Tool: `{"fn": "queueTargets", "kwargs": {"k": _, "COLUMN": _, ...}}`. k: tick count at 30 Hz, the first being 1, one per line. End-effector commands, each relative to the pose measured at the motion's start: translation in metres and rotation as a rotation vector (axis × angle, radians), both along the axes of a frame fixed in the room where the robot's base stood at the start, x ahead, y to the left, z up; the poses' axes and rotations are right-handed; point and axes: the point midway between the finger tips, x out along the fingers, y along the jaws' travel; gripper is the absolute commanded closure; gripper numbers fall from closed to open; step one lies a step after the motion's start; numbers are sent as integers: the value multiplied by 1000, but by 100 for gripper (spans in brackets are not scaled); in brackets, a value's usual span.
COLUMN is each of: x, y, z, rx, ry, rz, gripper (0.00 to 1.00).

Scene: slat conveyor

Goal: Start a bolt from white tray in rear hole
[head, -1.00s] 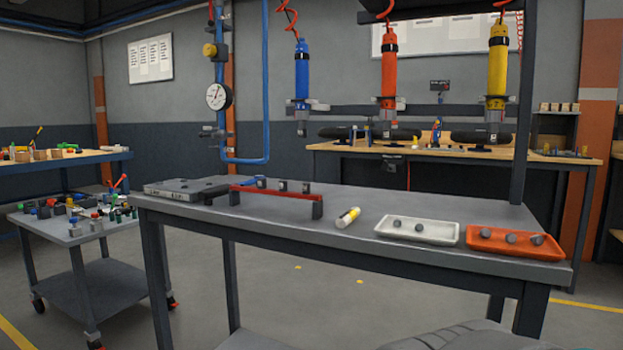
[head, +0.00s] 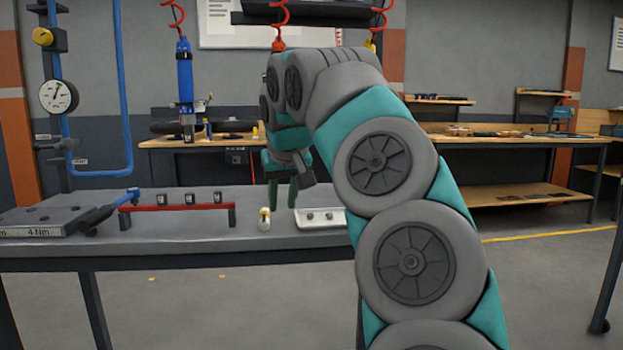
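The white tray (head: 300,223) lies on the grey table, with two small dark bolts (head: 310,216) showing in it. My arm covers its right end. My gripper (head: 282,196) points down, its two green fingers apart with nothing seen between them. In the picture it is just above the tray's left end and the bottle; its exact height and depth are unclear. A grey plate (head: 40,222) marked "4-Nm" lies at the table's left. I cannot make out a rear hole in it.
A small white and yellow bottle (head: 264,220) stands left of the tray. A torque wrench (head: 110,211) leans between plate and rail. A blue hanging tool (head: 185,80) is behind the table.

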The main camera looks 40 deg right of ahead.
Motion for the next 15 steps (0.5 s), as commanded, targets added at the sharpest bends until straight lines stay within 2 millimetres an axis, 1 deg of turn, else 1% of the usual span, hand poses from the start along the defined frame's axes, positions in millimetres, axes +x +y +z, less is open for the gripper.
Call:
{"fn": "queueTargets", "kwargs": {"k": 1, "x": 2, "y": -17, "z": 9, "rx": 13, "ry": -16, "rz": -45, "gripper": 67}}
{"fn": "queueTargets", "kwargs": {"k": 3, "x": -1, "y": -39, "z": 15, "rx": 27, "ry": -32, "rz": -104, "gripper": 67}}
{"fn": "queueTargets", "kwargs": {"k": 6, "x": -3, "y": -60, "z": 17, "rx": 42, "ry": -41, "rz": -163, "gripper": 67}}
{"fn": "queueTargets", "kwargs": {"k": 9, "x": -6, "y": -72, "z": 19, "rx": 49, "ry": -48, "rz": -198, "gripper": 67}}
{"fn": "queueTargets", "kwargs": {"k": 15, "x": -5, "y": -76, "z": 15, "rx": 51, "ry": -50, "rz": -208, "gripper": 67}}
